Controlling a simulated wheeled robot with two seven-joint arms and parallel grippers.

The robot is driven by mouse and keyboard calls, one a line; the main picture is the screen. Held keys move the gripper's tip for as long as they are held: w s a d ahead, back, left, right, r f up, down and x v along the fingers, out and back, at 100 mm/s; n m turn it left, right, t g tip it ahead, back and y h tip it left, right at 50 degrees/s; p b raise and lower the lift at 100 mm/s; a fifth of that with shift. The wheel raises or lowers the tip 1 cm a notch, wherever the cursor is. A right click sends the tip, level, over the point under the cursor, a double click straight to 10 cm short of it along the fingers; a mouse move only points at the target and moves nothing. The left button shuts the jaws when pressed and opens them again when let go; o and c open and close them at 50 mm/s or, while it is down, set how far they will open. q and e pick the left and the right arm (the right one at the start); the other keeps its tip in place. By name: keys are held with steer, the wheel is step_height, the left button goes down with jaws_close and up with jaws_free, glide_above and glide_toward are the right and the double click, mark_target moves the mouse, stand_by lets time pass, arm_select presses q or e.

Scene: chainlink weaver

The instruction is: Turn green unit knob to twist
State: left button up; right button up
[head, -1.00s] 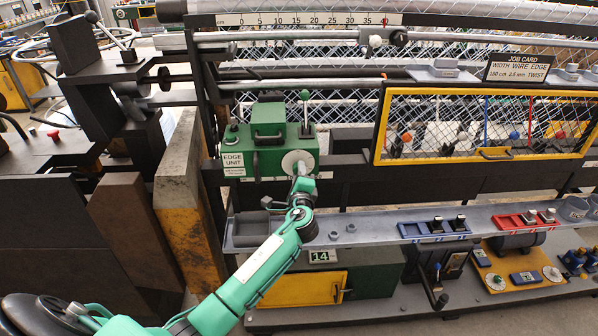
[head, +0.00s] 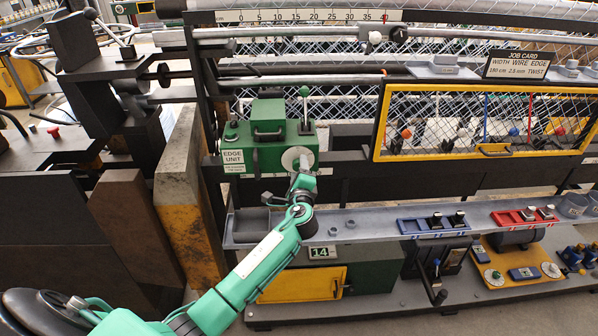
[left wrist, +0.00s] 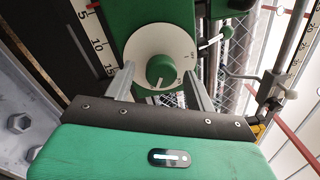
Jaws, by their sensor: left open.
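The green edge unit (head: 265,140) is mounted on the machine frame, with an "EDGE UNIT" label on its left. Its knob is a green cap (left wrist: 161,70) on a round cream dial (left wrist: 140,52), with a white line on the cap toward the dial's marked lower edge. In the head view the dial (head: 297,158) is partly covered by my left gripper (head: 301,170). In the left wrist view my left gripper (left wrist: 160,82) is open, one finger on each side of the green cap, with visible gaps to it. My right gripper is not seen.
A green-knobbed lever (head: 304,105) rises from the unit's top right. A grey shelf (head: 375,228) with trays runs below. A yellow-framed mesh guard (head: 377,125) stands to the right. The job card (head: 515,66) reads TWIST.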

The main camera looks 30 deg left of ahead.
arm_select(q)
steer(key=b+v, duration=0.4)
steer(key=v, duration=1)
steer(key=shift+w, duration=0.1)
step_height(320, 180, down, 23)
steer(key=s+d+g+h, duration=0.1)
steer(key=g+h, duration=0.3)
steer(key=s+f+n+g+h, duration=0.1)
steer(key=s+f, duration=0.3)
steer(key=f, duration=0.4)
steer(key=s+d+f+n+g+h, duration=0.1)
steer(key=s+f+n+g, duration=0.1)
steer(key=s+f, duration=0.35)
steer(key=s+f+n+g+h, duration=0.1)
steer(key=s+f, duration=0.2)
steer(key=f, duration=0.6)
steer(key=s+f+n+g, duration=0.2)
steer(key=s+f, duration=0.5)
steer(key=s, duration=0.6)
steer(key=s+f+n+g+h, duration=0.1)
steer(key=s+f+n, duration=0.3)
steer(key=s, duration=0.9)
steer(key=s+f+n+g+h, duration=0.1)
steer(key=s+f+n+g, duration=0.3)
steer(key=s+f, duration=0.6)
steer(key=s, duration=0.3)
steer(key=shift+d+f, duration=0.3)
